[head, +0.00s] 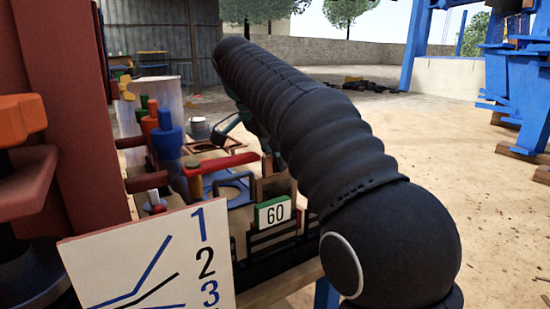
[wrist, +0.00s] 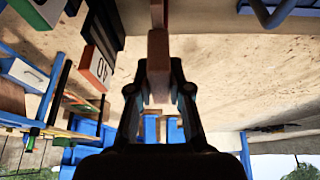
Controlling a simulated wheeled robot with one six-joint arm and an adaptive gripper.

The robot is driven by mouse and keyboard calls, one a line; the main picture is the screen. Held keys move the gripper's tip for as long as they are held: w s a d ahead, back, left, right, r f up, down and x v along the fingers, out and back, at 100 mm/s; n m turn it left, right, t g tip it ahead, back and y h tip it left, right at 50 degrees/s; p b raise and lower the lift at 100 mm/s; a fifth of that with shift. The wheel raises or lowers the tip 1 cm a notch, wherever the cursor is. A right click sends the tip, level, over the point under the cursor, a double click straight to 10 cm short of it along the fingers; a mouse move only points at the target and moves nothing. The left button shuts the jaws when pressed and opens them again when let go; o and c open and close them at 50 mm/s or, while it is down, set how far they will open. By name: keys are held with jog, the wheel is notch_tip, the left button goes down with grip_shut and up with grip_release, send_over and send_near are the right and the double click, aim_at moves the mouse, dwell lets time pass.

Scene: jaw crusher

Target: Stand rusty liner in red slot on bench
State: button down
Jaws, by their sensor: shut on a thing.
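My gripper (wrist: 158,92) is shut on the rusty liner (wrist: 158,55), a narrow brown block that sticks out beyond the fingertips in the wrist view. In the head view my dark arm covers much of the bench's right side, and only a little of the gripper (head: 270,155) shows beside it. A brown block (head: 273,187) below it looks like the liner, behind a green plate marked 60 (head: 272,211). I cannot tell whether it touches the bench (head: 245,222). I cannot make out the red slot for certain.
A red bar (head: 222,163), a blue frame (head: 231,184) and a brown-red frame (head: 214,144) crowd the bench. Colored cylinders (head: 166,135) stand at its left. A white numbered board (head: 150,262) is in front. Open sandy ground (head: 450,180) lies right.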

aim_at(267, 156)
jog(key=shift+f+b, duration=1.55)
jog(key=shift+f, duration=0.6)
jog(key=c, duration=1)
grip_release()
jog(key=shift+f, duration=0.1)
jog(key=shift+v, duration=3.8)
